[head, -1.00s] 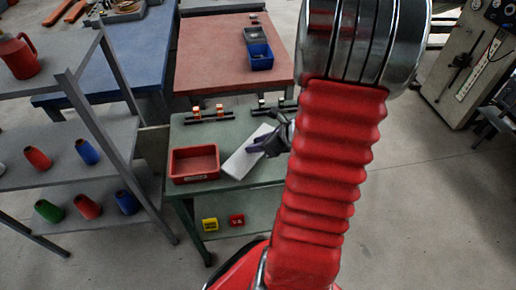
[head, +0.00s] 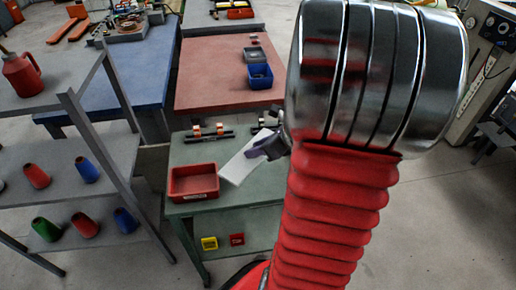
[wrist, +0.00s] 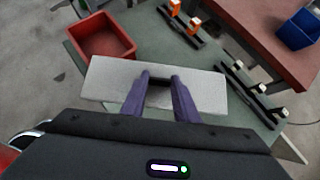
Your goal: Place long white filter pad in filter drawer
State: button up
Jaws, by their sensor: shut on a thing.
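The long white filter pad (wrist: 105,82) is held between the purple fingers of my gripper (wrist: 159,88), which grip it near its middle. In the head view the pad (head: 240,163) slants over the green table, its near end close to the right edge of a red open box (head: 194,181). My gripper (head: 267,148) is at its upper right part. The red box, with a small label on its front, looks empty; it also shows at upper left in the wrist view (wrist: 98,40). I cannot tell for sure that this box is the filter drawer.
Black racks with orange pieces (wrist: 186,20) and with pale pieces (wrist: 255,90) stand on the green table (head: 250,192). A red-topped table (head: 215,90) with a blue bin (head: 260,78) lies behind.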

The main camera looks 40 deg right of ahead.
jog(key=w+a, duration=0.6)
jog(key=a, duration=0.3)
jog(key=w+a+r, duration=0.1)
jog(key=w+a, duration=0.5)
jog(key=a, duration=0.3)
jog(key=w+a+r+n, duration=0.1)
jog(key=w+a, duration=0.5)
jog(key=a, duration=0.3)
jog(key=shift+w+r+y, duration=0.2)
jog(key=shift+y, duration=0.2)
jog(key=shift+s+a, duration=0.1)
